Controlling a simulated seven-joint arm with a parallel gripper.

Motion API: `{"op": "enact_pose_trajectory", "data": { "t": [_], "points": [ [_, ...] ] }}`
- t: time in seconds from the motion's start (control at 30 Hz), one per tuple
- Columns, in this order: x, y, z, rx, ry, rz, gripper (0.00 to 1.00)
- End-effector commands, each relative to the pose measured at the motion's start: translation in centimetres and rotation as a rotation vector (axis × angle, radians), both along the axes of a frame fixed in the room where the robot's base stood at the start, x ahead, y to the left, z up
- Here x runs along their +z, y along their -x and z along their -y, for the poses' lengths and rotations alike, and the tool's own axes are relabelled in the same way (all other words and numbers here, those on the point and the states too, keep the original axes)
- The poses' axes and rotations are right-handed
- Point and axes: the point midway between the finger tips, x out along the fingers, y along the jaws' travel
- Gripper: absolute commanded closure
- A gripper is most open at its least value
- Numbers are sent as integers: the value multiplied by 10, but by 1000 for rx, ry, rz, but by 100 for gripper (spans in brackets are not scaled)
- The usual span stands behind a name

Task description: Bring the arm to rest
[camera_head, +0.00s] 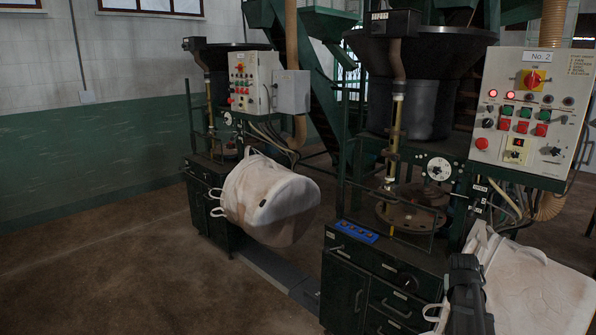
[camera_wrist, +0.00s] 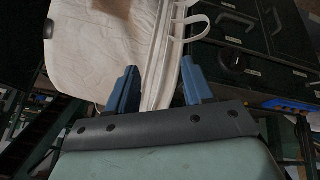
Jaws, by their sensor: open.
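My gripper (camera_wrist: 162,76) shows in the wrist view with its two blue fingers apart. The white bulk bag (camera_wrist: 95,45) lies beyond the left finger, and its pale edge runs down between the fingers. A strap loop (camera_wrist: 190,27) stands out above the right finger. I cannot tell whether the fingers touch the bag. In the head view, this bag (camera_head: 535,292) is at the lower right, partly cut off by the frame. My dark arm is in front of its left side, and the fingers cannot be made out there.
A second white bag (camera_head: 268,200) hangs at the left machine (camera_head: 213,190). The right machine's dark cabinet (camera_head: 365,285) and control panel (camera_head: 535,112) stand close to the near bag. A blue strip (camera_head: 357,231) lies on the cabinet. Brown floor (camera_head: 110,260) is clear at left.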

Motion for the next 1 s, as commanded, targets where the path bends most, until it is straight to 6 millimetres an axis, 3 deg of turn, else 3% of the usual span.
{"op": "enact_pose_trajectory", "data": {
  "t": [0.03,0.1,0.4,0.7,1.0],
  "points": [
    [-23,9,-13,8,-32,-32,48],
    [-51,19,-29,17,-71,-73,48],
    [-154,68,-94,52,-216,-233,48],
    [-238,127,-156,84,-323,-383,48],
    [-308,195,-210,116,-394,-527,48]
  ]
}}
